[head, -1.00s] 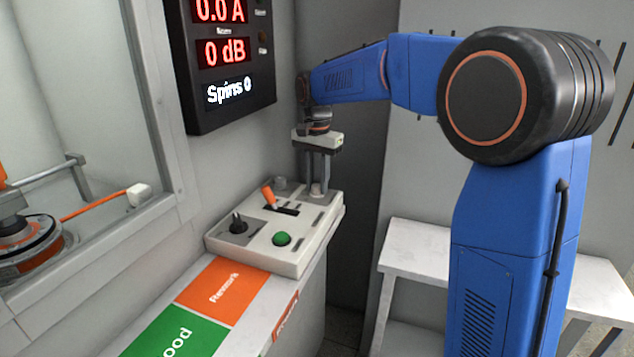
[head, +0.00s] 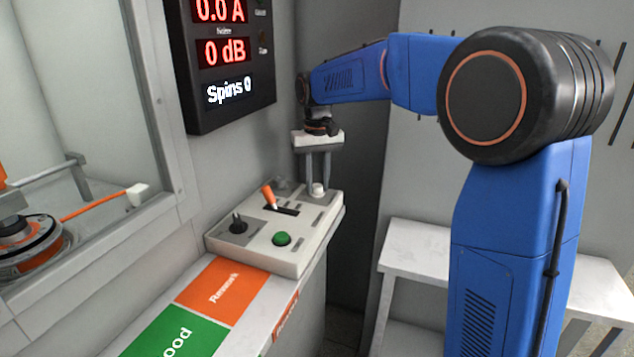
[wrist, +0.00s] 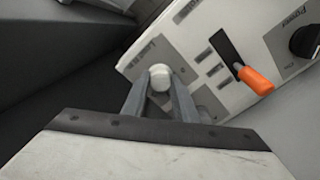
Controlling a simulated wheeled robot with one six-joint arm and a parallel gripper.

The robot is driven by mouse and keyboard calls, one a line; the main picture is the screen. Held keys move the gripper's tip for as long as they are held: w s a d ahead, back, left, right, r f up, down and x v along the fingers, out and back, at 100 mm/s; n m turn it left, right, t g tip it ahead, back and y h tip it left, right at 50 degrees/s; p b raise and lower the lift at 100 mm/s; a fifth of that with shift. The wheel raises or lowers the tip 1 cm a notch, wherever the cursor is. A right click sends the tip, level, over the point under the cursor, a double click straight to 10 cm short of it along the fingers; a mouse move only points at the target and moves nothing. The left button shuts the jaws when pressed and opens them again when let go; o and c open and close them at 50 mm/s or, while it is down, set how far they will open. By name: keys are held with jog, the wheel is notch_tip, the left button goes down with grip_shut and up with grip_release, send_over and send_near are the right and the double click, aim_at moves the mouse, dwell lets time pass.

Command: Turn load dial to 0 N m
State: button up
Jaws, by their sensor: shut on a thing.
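The load dial (head: 318,189) is a small pale knob at the far right corner of the white control box (head: 262,259). My gripper (head: 318,180) points down over it, its two grey fingers on either side of the knob. In the wrist view the dial's round pale top (wrist: 160,74) shows between the fingers, beside a partly legible label on a grey plate. My gripper is shut on the dial. The dial's scale and pointer are too small or hidden to read.
The box also carries an orange lever (head: 268,196), a black knob (head: 238,224) and a green button (head: 282,239). A display (head: 225,60) on the wall reads 0.0 A, 0 dB and Spins 0. A window with a motor (head: 30,247) stands left.

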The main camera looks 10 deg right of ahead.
aim_at(317, 185)
jog(key=n, duration=0.5)
jog(key=shift+n, duration=0.3)
dwell(0.4)
jog(key=o, duration=1.1)
jog(key=shift+c, duration=0.2)
jog(key=shift+r, duration=0.1)
notch_tip(317, 185, up, 17)
jog(key=shift+r, duration=0.1)
